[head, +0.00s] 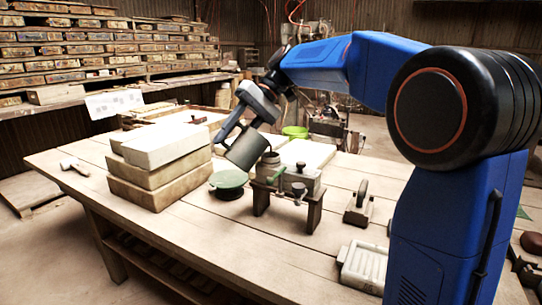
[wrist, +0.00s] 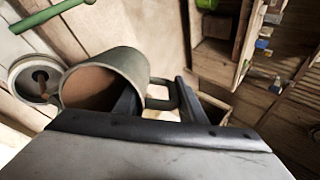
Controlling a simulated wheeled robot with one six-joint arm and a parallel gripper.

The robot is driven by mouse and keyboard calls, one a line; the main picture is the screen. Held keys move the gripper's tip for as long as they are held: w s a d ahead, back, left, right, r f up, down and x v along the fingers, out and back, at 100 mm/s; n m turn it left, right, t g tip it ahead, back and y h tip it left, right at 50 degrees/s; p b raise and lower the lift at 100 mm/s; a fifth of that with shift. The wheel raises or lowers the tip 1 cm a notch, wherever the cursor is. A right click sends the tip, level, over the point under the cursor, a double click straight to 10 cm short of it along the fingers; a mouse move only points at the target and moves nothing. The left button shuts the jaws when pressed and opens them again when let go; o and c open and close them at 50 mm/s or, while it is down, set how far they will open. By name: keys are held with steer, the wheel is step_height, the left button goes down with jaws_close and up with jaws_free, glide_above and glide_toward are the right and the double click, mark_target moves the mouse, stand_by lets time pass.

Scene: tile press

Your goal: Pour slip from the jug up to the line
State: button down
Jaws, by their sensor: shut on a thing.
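The jug (head: 245,149) is a grey-green cylinder, held tilted above the table. The wrist view looks into the jug (wrist: 138,66), where brown slip (wrist: 92,88) shows. My gripper (head: 230,128) is shut on the jug's handle; the handle (wrist: 163,93) shows between the dark fingers in the wrist view. A small round pot (head: 268,168) stands just below and right of the jug's mouth. No stream of slip and no line can be made out.
Stacked pale blocks (head: 150,170) stand left of the jug. A green disc (head: 228,182) lies below it. A hand tool (head: 358,205) and a white tray (head: 362,265) lie to the right.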

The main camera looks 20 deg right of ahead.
mark_target(231, 146)
steer(key=shift+w+d+r+y, duration=0.1)
steer(key=shift+d+r+y, duration=0.15)
steer(key=shift+r+y, duration=0.35)
steer(key=shift+d+r+y, duration=0.25)
steer(key=shift+r+y, duration=0.25)
steer(key=shift+r, duration=0.05)
stand_by(2.8)
stand_by(0.6)
steer(key=shift+s+a+f+h, duration=0.1)
steer(key=shift+a+f+h, duration=0.2)
steer(key=shift+f+h, duration=0.3)
steer(key=shift+s+a+f+h, duration=0.1)
steer(key=shift+a+f+h, duration=0.2)
steer(key=shift+f+h, duration=0.25)
steer(key=shift+a+f+t+h, duration=0.25)
steer(key=shift+f+t+h, duration=0.05)
steer(key=shift+f+h, duration=1.25)
steer(key=shift+h, duration=0.1)
